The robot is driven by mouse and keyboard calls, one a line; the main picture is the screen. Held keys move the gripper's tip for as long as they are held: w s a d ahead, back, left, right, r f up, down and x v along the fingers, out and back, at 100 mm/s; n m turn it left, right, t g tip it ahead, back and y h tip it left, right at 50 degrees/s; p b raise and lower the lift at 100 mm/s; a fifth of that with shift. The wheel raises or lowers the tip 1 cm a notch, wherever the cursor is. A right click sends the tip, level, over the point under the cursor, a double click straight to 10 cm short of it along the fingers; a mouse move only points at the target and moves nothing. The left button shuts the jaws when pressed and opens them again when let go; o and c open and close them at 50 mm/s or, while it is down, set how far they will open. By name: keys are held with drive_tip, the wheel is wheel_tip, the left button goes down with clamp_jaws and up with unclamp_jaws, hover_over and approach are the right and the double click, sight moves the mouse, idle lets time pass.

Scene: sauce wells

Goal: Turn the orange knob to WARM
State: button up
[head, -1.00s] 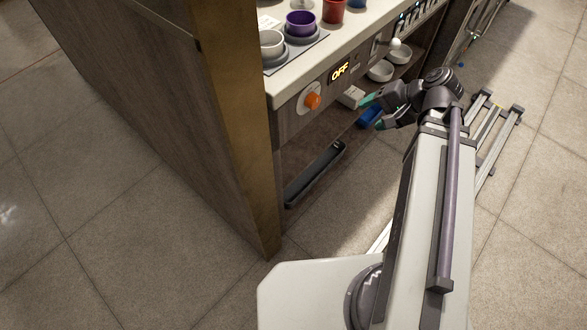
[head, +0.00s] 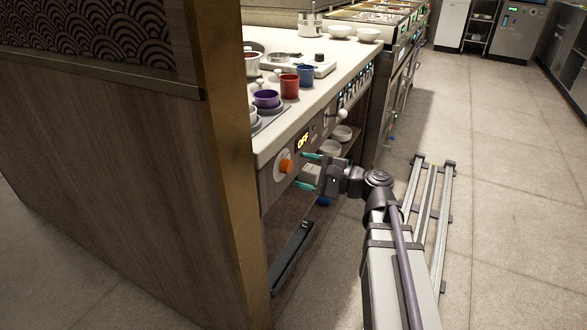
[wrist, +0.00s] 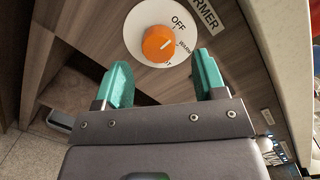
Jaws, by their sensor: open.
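The orange knob (head: 285,166) sits on a white round dial (wrist: 133,32) on the counter's front panel. In the wrist view the knob (wrist: 158,44) has a pale pointer line slanting to the upper right, toward the OFF side. A WARM label is on the dial's right, and a lower label is partly hidden.
The counter top (head: 335,88) above holds a purple cup (head: 266,98), a red cup (head: 289,86) and a blue cup (head: 306,75). A white-tipped lever (head: 338,114) sticks out further right. Open floor is on the right.

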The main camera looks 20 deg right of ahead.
sight(290, 168)
drive_tip(key=x, duration=0.3)
drive_tip(key=shift+a, duration=0.15)
drive_tip(key=shift+c, duration=0.3)
drive_tip(key=c, duration=0.9)
drive_tip(key=shift+o, duration=0.2)
drive_tip(key=shift+m, duration=0.4)
drive_tip(key=m+b, duration=0.1)
drive_tip(key=m, duration=0.3)
drive_tip(key=shift+f+m, duration=0.15)
drive_tip(key=shift+m, duration=0.25)
drive_tip(key=m+t, duration=0.1)
drive_tip(key=m, duration=0.5)
drive_tip(key=shift+b, duration=0.3)
drive_tip(key=shift+m, duration=0.4)
